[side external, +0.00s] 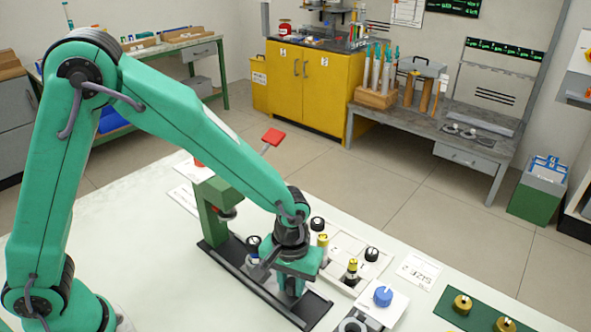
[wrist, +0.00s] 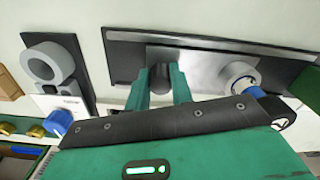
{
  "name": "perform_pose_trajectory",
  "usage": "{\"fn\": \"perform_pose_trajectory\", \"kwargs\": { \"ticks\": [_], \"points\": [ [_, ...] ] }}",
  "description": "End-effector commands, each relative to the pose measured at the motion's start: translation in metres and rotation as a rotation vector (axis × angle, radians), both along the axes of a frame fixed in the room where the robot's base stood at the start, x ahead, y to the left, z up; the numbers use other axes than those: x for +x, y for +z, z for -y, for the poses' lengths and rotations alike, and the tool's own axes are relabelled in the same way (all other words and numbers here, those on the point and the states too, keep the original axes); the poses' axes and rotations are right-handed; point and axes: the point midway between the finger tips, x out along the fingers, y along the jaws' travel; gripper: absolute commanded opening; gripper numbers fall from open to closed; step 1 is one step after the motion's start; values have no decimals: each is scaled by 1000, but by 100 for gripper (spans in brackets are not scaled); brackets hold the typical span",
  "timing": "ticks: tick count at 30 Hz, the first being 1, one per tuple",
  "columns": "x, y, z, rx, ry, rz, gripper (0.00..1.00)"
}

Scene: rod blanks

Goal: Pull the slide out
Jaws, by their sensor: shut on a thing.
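My gripper (side external: 291,290) is low over the black rail (side external: 309,313) on the white bench. In the wrist view, the fingers of my gripper (wrist: 161,88) are shut around a dark round knob (wrist: 161,72) at one end of a silver slide plate (wrist: 200,60). The plate lies in the black rail (wrist: 124,52). A pale grey ring (wrist: 238,72) sits on the plate, to the right of the fingers. My wrist hides most of the slide in the side view. The green press (side external: 213,200) stands over the rail's far end.
A blue knob (side external: 382,296) on a white block stands right of my gripper. Several small knobs and yellow-topped pieces (side external: 352,270) stand behind it on a white tray. A grey ring (side external: 352,325) is at the front. A green board (side external: 462,318) lies at right.

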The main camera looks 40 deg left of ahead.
Motion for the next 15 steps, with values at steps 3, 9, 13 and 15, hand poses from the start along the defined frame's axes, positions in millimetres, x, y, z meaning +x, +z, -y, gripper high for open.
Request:
{"fn": "perform_pose_trajectory", "kwargs": {
  "ticks": [3,9,13,15],
  "points": [
    [1,1,23,-3,-5,4,0],
    [1,1,38,-3,-2,4,0],
    [1,1,39,-4,-3,7,0],
    [1,1,40,-5,-4,8,0]
  ]
}}
